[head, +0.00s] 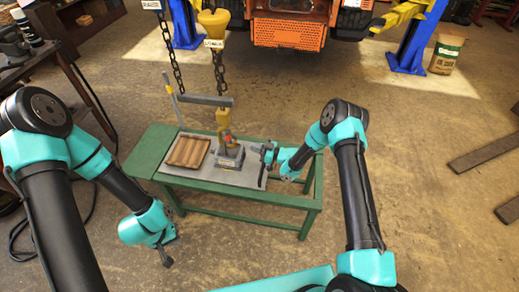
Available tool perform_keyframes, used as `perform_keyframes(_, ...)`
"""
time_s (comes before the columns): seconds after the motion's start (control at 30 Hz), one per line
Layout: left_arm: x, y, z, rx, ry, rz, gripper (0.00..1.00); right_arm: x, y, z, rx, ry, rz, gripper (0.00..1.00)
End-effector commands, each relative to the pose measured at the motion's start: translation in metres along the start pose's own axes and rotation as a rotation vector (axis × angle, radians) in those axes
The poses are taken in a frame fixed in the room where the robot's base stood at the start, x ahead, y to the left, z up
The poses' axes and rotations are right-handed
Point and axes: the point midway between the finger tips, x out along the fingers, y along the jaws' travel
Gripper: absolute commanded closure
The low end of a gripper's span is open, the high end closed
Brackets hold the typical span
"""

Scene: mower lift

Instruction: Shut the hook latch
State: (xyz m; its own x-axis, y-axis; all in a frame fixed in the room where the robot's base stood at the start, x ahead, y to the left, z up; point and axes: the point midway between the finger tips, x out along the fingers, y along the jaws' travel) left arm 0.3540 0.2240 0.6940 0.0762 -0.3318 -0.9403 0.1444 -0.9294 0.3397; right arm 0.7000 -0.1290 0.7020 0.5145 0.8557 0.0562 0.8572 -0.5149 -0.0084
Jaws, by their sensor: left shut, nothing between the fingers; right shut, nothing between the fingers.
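A yellow hook (223,117) hangs at the lower end of a dark chain (218,75) above the green bench. Below it a dark block with a yellow upright part and a small red piece (229,156) stands on the grey mat. The latch itself is too small to make out. My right gripper (266,165) is shut and empty at the right edge of the mat, to the right of the block and apart from it. My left gripper (165,256) is shut and empty, low in front of the bench's left end.
A wooden tray (188,151) lies on the mat (230,178) left of the block. The green bench (146,152) stands on open concrete floor. A grey bar (200,99) hangs from a second chain (172,50). An orange machine (288,33) and blue lift posts stand behind.

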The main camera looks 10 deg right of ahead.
Motion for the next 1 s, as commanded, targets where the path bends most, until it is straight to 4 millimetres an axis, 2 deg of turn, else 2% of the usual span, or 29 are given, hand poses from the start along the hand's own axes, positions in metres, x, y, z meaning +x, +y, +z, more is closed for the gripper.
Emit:
perform_keyframes(0.3,0.000,0.000,0.000,0.000,0.000,0.000,1.00,0.056,-0.001,0.001,-0.001,0.000,-0.004,1.00)
perform_keyframes(0.5,0.000,0.000,0.000,0.000,0.000,0.000,1.00,0.084,-0.001,0.001,-0.001,-0.001,-0.002,1.00)
perform_keyframes(0.7,0.000,0.000,0.000,0.000,0.000,0.000,1.00,0.097,0.000,0.001,0.000,-0.001,0.000,1.00)
perform_keyframes(1.0,0.000,0.000,0.000,0.000,0.000,0.000,1.00,0.097,0.000,0.001,0.000,-0.001,0.000,1.00)
